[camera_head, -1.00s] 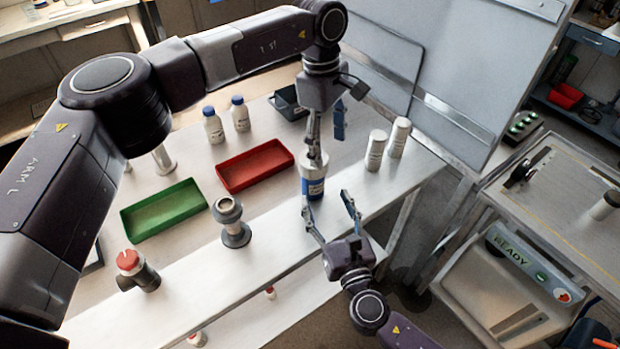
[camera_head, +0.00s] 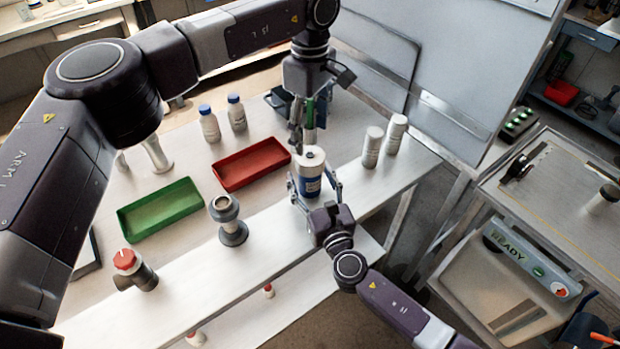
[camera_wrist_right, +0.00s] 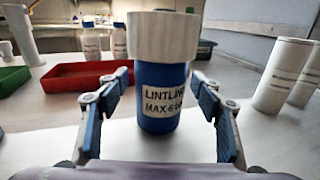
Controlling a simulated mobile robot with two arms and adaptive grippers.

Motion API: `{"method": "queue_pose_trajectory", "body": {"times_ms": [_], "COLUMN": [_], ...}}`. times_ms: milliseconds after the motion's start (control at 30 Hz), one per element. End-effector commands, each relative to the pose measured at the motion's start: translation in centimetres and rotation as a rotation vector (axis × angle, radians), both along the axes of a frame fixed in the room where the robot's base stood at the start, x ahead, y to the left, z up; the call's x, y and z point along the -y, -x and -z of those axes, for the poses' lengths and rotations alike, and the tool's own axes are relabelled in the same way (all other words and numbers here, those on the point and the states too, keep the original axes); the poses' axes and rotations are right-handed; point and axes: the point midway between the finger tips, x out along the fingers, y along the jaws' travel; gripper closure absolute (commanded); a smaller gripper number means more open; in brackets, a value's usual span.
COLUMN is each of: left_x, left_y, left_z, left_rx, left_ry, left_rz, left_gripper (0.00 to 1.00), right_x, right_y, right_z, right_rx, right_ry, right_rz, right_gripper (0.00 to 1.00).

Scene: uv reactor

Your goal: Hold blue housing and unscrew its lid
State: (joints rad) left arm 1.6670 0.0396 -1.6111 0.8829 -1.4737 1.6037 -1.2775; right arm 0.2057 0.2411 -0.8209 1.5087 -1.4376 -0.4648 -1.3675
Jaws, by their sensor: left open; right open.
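The blue housing (camera_head: 312,184) stands upright on the white bench, with its white lid (camera_head: 311,157) on top. The right wrist view shows the housing (camera_wrist_right: 161,92) close up, with a label on its front and the wide lid (camera_wrist_right: 165,37) above. My right gripper (camera_head: 314,188) is open, with one finger on each side of the housing; gaps show between the housing and both fingers in the wrist view (camera_wrist_right: 160,112). My left gripper (camera_head: 304,136) is open and points down, just above and behind the lid in the head view.
A red tray (camera_head: 251,165) and a green tray (camera_head: 160,209) lie to the left. Two white cylinders (camera_head: 372,147) stand close on the right. A grey flanged fitting (camera_head: 228,219) and a red-knobbed valve (camera_head: 130,268) stand near the front edge. Two blue-capped bottles (camera_head: 209,124) stand behind.

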Motion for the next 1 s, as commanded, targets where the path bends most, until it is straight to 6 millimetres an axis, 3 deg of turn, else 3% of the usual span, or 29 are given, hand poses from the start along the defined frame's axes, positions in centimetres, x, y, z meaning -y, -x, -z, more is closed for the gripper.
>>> {"method": "queue_pose_trajectory", "body": {"times_ms": [100,633,867,1000], "left_x": [0.02,0.02,0.05,0.08], "left_y": [0.01,0.01,0.04,0.08], "left_z": [0.02,0.02,0.03,0.08], "left_rx": [0.0,0.0,-0.001,-0.003], "left_ry": [0.0,0.0,0.001,0.001], "left_rz": [0.0,0.0,0.039,0.18], "left_gripper": [0.37,0.37,0.37,0.37], "right_x": [0.0,0.04,0.04,0.04], "right_y": [0.01,0.03,0.03,0.03], "right_z": [-0.02,-0.01,-0.01,-0.01], "right_rx": [0.0,0.0,0.0,0.0], "right_ry": [0.0,0.0,0.0,0.0], "right_rz": [0.0,0.001,0.001,0.001], "right_gripper": [0.42,1.0,1.0,1.0]}}
